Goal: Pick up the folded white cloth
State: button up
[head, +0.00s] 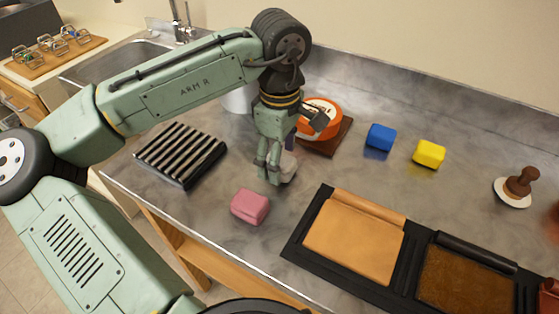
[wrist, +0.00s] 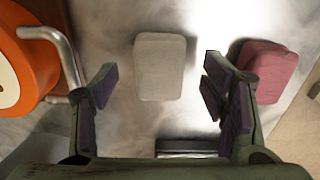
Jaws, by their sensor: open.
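The folded white cloth (wrist: 160,66) is a small pale rounded block lying on the metal counter. In the wrist view it sits ahead of my open fingers, between the lines of the two fingertips. In the head view the cloth (head: 288,166) is partly hidden behind my gripper (head: 269,173), which points down close beside it. My gripper (wrist: 158,82) is open and holds nothing. Whether a finger touches the cloth cannot be told.
A pink block (head: 250,206) lies close by, also right of the cloth in the wrist view (wrist: 268,70). An orange round thing with a metal handle (head: 320,115) stands behind. A black slatted rack (head: 181,154) is left. Blue (head: 380,137) and yellow (head: 429,154) blocks lie right.

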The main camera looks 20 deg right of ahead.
jog(key=shift+f, duration=0.9)
jog(key=shift+c, duration=0.2)
jog(key=c, duration=1.2)
